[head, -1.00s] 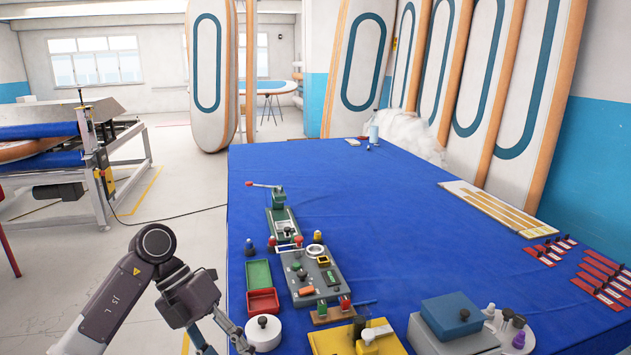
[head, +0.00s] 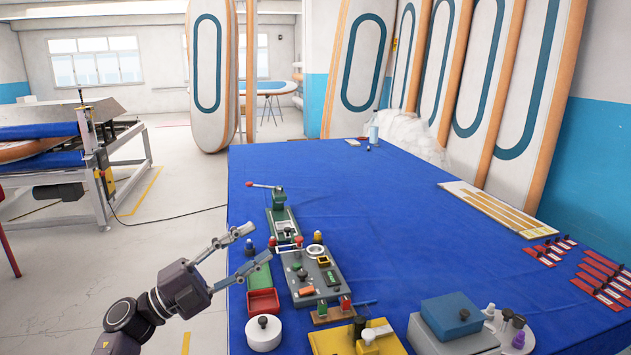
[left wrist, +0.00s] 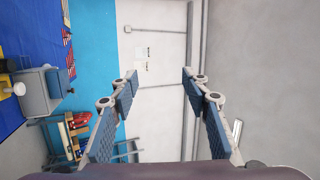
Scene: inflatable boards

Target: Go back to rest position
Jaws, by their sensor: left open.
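My left gripper (head: 249,248) is open and empty. In the head view it is at the left edge of the blue table (head: 340,190), with its fingers pointing right, overlapping the green tray (head: 259,277) in the picture. In the left wrist view its two fingers (left wrist: 157,88) stand wide apart, with only wall and floor seen between them. My right gripper does not show in either view.
The grey fixture board (head: 325,286), red tray (head: 263,302), white round pot (head: 263,333) and yellow block (head: 388,342) crowd the table's near left. A blue-topped box (head: 452,314) stands to their right. The table's middle is clear. A rolling frame (head: 104,190) stands at left.

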